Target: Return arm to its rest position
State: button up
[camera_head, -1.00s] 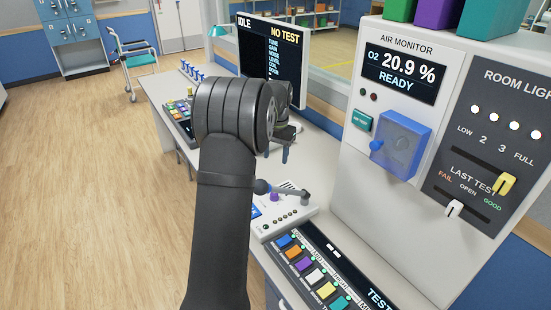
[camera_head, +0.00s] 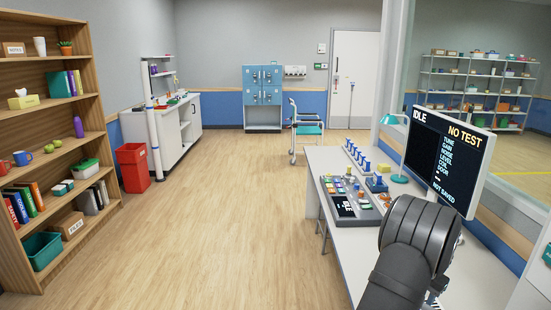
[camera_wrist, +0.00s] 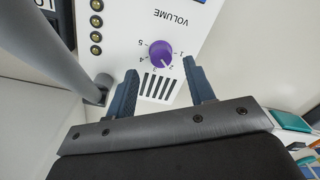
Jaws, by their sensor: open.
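My gripper (camera_wrist: 160,66) shows in the wrist view with its two dark fingers apart and nothing between them. Beyond the fingertips is a white panel (camera_wrist: 130,50) with a purple volume knob (camera_wrist: 161,53) and a slotted grille (camera_wrist: 158,86). I cannot tell how far the fingertips are from the panel. A grey rod-like part stands at the left of that view. In the head view my dark arm (camera_head: 415,250) is at the lower right, over the desk, and its bulk hides the gripper.
The desk (camera_head: 330,165) carries a button console (camera_head: 350,200), several blue-topped pegs (camera_head: 357,157), a teal lamp (camera_head: 396,150) and a monitor (camera_head: 445,155) reading IDLE, NO TEST. A bookshelf (camera_head: 50,110) stands left, with a red bin (camera_head: 133,168). The wooden floor (camera_head: 210,220) between is clear.

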notch_tip(320, 180, down, 5)
jog(key=shift+w+r, duration=0.1)
jog(key=shift+r, duration=0.1)
dwell(0.4)
